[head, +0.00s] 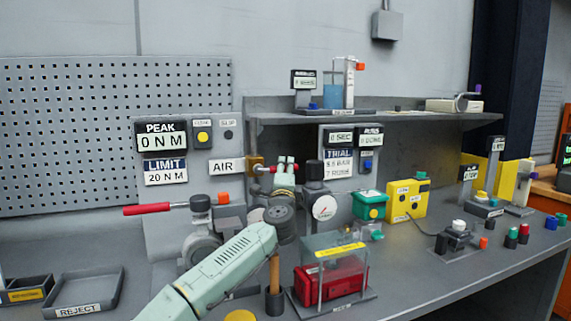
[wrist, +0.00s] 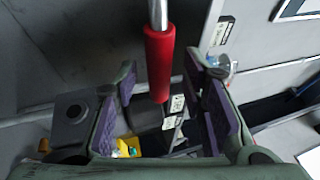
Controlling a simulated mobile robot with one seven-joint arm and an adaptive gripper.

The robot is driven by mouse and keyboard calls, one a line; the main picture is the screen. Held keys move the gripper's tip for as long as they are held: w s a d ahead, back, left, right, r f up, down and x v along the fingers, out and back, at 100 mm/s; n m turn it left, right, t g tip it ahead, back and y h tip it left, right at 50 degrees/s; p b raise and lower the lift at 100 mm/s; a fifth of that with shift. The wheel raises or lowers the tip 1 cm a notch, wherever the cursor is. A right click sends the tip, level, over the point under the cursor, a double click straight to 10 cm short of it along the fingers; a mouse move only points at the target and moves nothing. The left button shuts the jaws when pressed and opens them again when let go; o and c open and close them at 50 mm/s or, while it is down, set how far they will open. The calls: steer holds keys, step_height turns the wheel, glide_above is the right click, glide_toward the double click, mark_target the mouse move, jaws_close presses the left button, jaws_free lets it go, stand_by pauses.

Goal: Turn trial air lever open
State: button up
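The air lever has a red grip (head: 264,169) and sits by a brass valve body (head: 256,160), just right of the AIR label (head: 227,167). In the wrist view its red grip (wrist: 159,62) hangs from a silver rod (wrist: 158,14). My gripper (head: 286,161) is at the lever in the head view and hides part of the grip. In the wrist view my gripper (wrist: 162,80) is open, its purple pads on either side of the grip. A gap shows between the grip and each pad.
A longer red-handled lever (head: 147,210) sticks out to the left below. The trial panel (head: 339,155) and a round gauge (head: 325,208) stand close right of my gripper. A shelf (head: 290,119) runs above.

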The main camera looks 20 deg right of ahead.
steer(key=shift+x, duration=0.8)
steer(key=shift+c, duration=0.3)
steer(key=shift+f, duration=0.1)
jaws_close()
